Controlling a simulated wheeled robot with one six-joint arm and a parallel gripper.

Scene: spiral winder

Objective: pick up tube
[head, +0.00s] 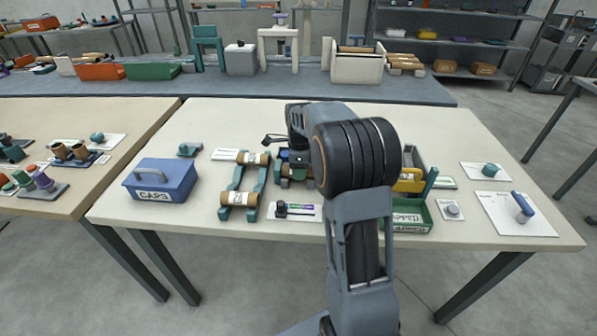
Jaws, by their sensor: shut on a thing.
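Two brown cardboard tubes lie across a teal cradle (235,180) left of the table's middle: a rear tube (253,158) and a front tube (239,198). My gripper (297,156) is low over the table, right of that cradle, mostly hidden by my own wrist and forearm. It is shut on a brown tube (298,171), of which only a small part shows beside teal parts. Whether this tube is lifted clear or still touches its support cannot be told.
A blue CAPS box (160,182) stands at the left. A small dark tool (282,209) lies on a card in front. A green bin (412,219) with yellow and green items is right of my arm. White cards with small parts (512,212) lie far right.

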